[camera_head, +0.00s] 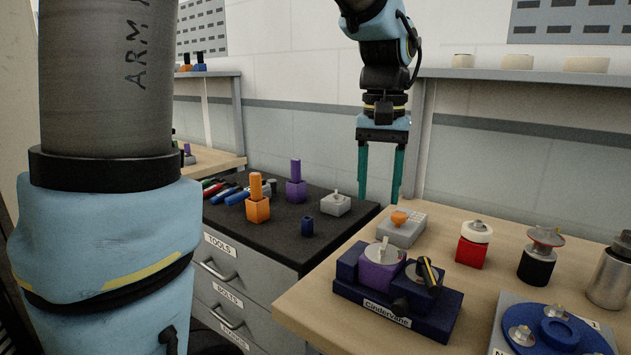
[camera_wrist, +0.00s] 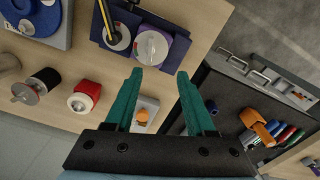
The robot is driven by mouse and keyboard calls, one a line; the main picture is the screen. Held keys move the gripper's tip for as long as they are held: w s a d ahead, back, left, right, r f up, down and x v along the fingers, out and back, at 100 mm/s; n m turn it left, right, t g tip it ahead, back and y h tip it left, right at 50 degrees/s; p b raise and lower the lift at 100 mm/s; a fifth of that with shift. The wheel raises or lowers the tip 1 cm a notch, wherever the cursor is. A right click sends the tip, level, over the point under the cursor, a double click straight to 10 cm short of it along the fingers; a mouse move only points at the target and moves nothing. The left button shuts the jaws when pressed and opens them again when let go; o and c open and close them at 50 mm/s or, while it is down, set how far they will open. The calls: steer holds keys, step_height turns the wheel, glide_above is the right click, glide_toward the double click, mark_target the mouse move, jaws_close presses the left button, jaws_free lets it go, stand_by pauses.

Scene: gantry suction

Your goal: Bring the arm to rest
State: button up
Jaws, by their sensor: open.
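My gripper (camera_head: 380,198) hangs from the arm at the upper middle of the head view, its two teal fingers pointing down. The fingers are apart and nothing is between them. In the head view they hang near the gap between the black-topped drawer cabinet (camera_head: 345,222) and the wooden table (camera_head: 320,293). In the wrist view my gripper (camera_wrist: 159,75) also shows open and empty, with the table and the cabinet below it. What the fingers might touch behind is not visible.
On the table stand a dark blue Cindervane base (camera_head: 430,318) with a purple block, a grey block with an orange knob (camera_head: 399,218), a red block (camera_head: 470,252) and a blue disc. The cabinet top holds an orange block (camera_head: 257,209), a purple block (camera_head: 296,190) and several pens.

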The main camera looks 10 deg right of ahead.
steer(key=a+f+n, duration=0.1)
steer(key=a+f, duration=0.3)
steer(key=a, duration=0.3)
steer(key=a+f+n+t, duration=0.1)
steer(key=a+f, duration=0.4)
steer(key=a, duration=0.3)
steer(key=a+f+n, duration=0.1)
steer(key=a+f, duration=0.4)
steer(key=a, duration=0.3)
steer(key=shift+w+a+f+n, duration=0.2)
steer(key=shift+w+n, duration=0.05)
steer(key=shift+n, duration=0.15)
